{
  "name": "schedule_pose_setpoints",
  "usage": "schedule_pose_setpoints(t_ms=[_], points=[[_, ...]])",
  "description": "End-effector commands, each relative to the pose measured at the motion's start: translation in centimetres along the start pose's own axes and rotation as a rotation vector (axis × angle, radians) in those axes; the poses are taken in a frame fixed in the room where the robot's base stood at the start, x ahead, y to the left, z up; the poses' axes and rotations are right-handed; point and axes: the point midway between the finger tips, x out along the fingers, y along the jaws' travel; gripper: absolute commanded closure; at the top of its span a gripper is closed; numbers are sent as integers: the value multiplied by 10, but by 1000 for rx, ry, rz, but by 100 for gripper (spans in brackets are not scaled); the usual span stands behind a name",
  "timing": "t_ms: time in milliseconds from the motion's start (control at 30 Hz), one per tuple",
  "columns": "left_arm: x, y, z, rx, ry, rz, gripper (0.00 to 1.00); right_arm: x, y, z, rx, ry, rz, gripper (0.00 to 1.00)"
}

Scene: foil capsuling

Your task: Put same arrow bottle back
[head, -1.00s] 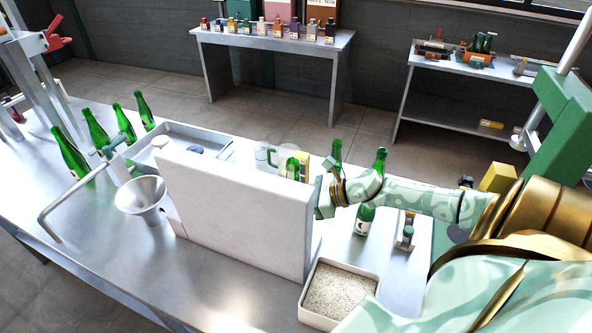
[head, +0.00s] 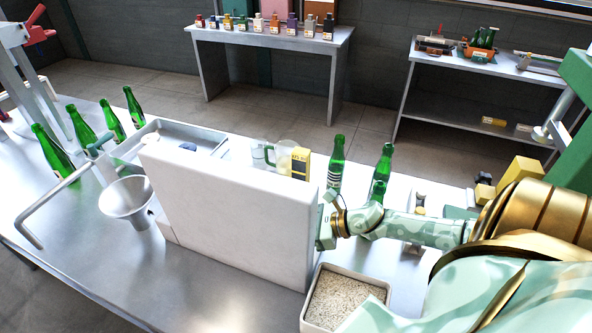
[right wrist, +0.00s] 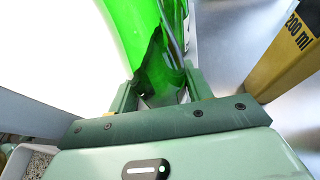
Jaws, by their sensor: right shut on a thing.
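My right gripper (right wrist: 158,88) is shut on a green glass bottle (right wrist: 150,40), which fills the space between its fingers in the right wrist view. In the head view the right wrist reaches the right end of the white upright panel (head: 235,215), and the held bottle is hidden behind it. Two more green bottles stand upright to the right of the panel: one (head: 336,165) with a banded label and another (head: 381,175) beside it. Several green bottles (head: 113,122) stand at the far left of the table. No arrow mark is readable. My left gripper is out of view.
A yellow box marked 200 ml (right wrist: 290,50) is close right of the gripper. A mug (head: 286,157) stands behind the panel. A tray of pale grains (head: 345,268) sits at the panel's near right corner. A metal funnel (head: 125,203) is left. The front left table is clear.

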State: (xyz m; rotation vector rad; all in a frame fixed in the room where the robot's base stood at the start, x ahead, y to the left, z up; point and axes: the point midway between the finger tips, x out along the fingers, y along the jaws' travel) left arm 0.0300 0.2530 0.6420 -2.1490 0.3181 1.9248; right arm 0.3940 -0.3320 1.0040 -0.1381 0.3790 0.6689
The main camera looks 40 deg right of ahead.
Motion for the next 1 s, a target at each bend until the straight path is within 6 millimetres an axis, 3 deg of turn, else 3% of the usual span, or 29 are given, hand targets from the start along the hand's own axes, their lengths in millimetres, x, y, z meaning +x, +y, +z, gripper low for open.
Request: schedule_pose_setpoints(t_ms=[67, 100, 133, 167, 533, 1000], points=[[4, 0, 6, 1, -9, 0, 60, 2, 0, -3, 0, -1, 0, 84], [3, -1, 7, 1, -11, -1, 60, 1, 0, -2, 0, 0, 0, 39], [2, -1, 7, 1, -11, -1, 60, 1, 0, -2, 0, 0, 0, 31], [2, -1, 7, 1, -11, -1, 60, 1, 0, -2, 0, 0, 0, 29], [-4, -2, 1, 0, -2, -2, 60, -4, 0, 3, 0, 1, 0, 29], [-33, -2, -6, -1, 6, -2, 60, -105, 0, 4, 2, 1, -1, 29]])
